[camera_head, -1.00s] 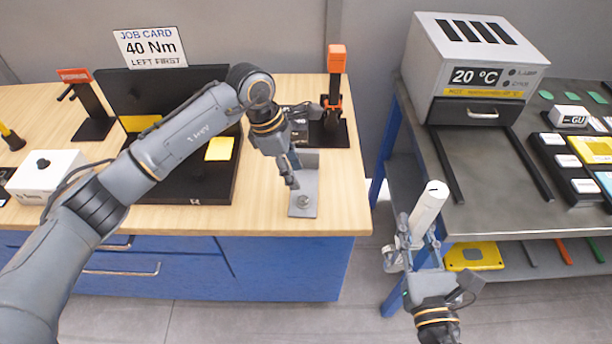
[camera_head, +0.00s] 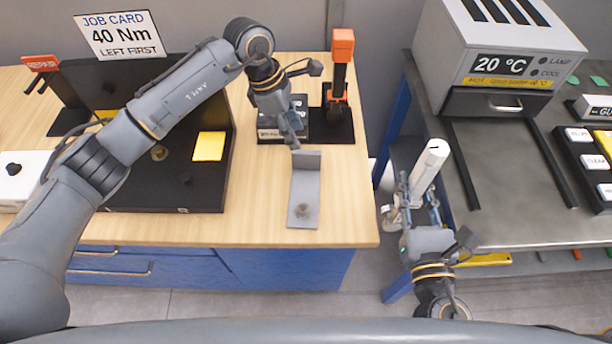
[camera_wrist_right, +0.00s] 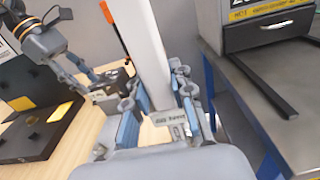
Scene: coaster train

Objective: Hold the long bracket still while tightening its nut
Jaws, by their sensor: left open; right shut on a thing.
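The long bracket (camera_head: 304,187) is a grey L-shaped plate on the wooden bench near its right front corner, with its upright flange at the far end. Its nut (camera_head: 302,211) sits on the flat part near the front end. My left gripper (camera_head: 294,143) is open and empty, just behind the flange in the picture; I cannot tell whether it touches. The tool also shows in the right wrist view (camera_wrist_right: 141,38).
An orange-topped tool (camera_head: 342,75) stands on a black base behind the bracket. A black panel (camera_head: 150,185) with a yellow note is left of it. A side table (camera_head: 500,215) with a grey oven (camera_head: 490,60) stands right. The bench's front right corner is clear.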

